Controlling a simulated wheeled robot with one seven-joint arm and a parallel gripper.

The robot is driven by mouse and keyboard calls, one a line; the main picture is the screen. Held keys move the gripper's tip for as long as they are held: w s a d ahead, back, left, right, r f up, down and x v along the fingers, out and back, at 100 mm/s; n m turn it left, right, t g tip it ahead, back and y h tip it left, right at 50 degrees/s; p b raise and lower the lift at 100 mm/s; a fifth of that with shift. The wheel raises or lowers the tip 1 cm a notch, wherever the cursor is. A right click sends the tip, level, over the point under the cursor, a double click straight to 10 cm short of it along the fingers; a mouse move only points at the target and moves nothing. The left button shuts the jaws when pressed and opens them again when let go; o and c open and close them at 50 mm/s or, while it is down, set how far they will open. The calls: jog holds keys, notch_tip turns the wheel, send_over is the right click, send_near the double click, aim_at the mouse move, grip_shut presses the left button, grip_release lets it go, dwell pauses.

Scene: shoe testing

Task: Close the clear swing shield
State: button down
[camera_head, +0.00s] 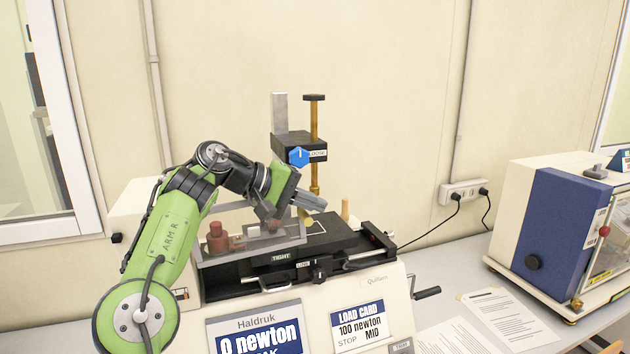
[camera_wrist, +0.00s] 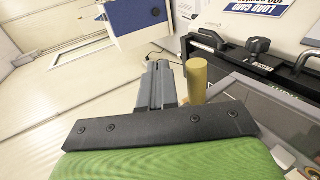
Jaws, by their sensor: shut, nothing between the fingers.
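The clear swing shield (camera_head: 252,250) is a see-through panel in a grey frame at the left part of the test machine. Its exact swing angle is hard to tell. What looks like its grey frame also shows at the lower right of the wrist view (camera_wrist: 262,100). My gripper (camera_head: 318,203) is shut and empty, above the machine bed and over the shield's right end. In the wrist view the closed fingers (camera_wrist: 155,75) are beside an upright tan peg (camera_wrist: 197,80); whether they touch cannot be told. My arm hides part of the shield's back.
A brass column with a black block (camera_head: 290,147) and blue knob rises behind my gripper. A red-brown weight (camera_head: 217,238) shows behind the shield. A black rail and crank (camera_head: 428,292) are at the machine's right. A blue-and-white machine (camera_head: 560,230) stands farther right, with papers between.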

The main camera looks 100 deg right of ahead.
jog(key=shift+w+f+t, duration=0.3)
jog(key=shift+w+f, duration=0.05)
jog(key=shift+f, duration=0.45)
jog(key=shift+s+f, duration=0.1)
jog(key=shift+f, duration=0.05)
jog(key=p+v, duration=0.1)
jog(key=v, duration=1.1)
